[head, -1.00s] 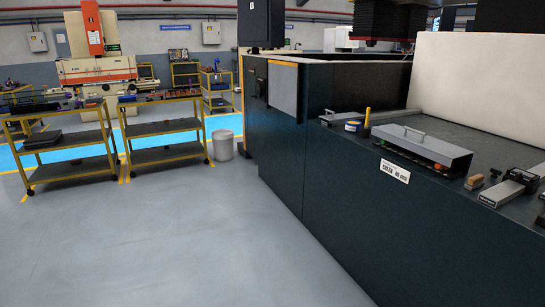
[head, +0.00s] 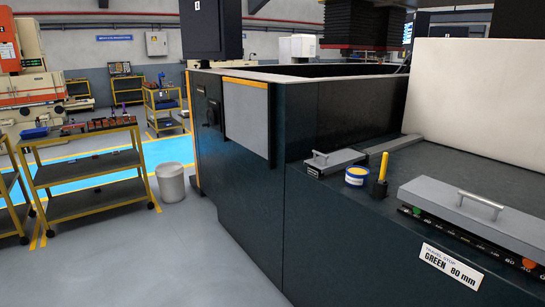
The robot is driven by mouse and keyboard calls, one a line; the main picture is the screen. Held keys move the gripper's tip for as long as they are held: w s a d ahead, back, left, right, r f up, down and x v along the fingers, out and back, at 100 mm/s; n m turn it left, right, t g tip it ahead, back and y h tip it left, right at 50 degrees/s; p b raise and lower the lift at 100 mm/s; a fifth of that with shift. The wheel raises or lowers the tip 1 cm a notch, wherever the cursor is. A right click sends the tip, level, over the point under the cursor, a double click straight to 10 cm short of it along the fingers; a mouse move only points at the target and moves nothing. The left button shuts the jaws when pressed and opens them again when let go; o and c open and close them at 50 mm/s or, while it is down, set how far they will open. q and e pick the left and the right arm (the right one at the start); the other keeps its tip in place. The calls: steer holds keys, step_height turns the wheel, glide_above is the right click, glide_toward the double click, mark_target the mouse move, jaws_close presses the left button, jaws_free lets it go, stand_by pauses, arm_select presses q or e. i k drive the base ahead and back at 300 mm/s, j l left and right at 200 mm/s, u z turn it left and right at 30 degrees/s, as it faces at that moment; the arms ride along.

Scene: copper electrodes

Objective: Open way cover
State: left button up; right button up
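Two grey covers with handles lie on the dark machine's top, and I cannot tell for sure which is the way cover. A long grey cover (head: 482,219) with a bar handle (head: 482,203) is at the right, cut off by the picture edge. A numbered strip (head: 463,236) with a green marker (head: 417,211) and orange markers runs along its front. A smaller grey cover (head: 335,162) with its own handle is farther back, beside a pale rail. The label (head: 450,266) below reads "TRAVEL STOP GREEN 80 mm". Neither gripper shows.
The dark machine body (head: 330,225) fills the middle. A yellow cart (head: 88,170) and a grey bin (head: 170,182) stand left. The floor before them is clear.

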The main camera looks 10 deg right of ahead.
mark_target(336, 154)
steer(key=i+j+z, duration=0.1)
steer(key=i+z, duration=0.15)
steer(key=i, duration=0.3)
steer(key=i+j+z, duration=0.25)
steer(key=i, duration=0.3)
steer(key=i+j+z, duration=0.25)
steer(key=i, duration=0.25)
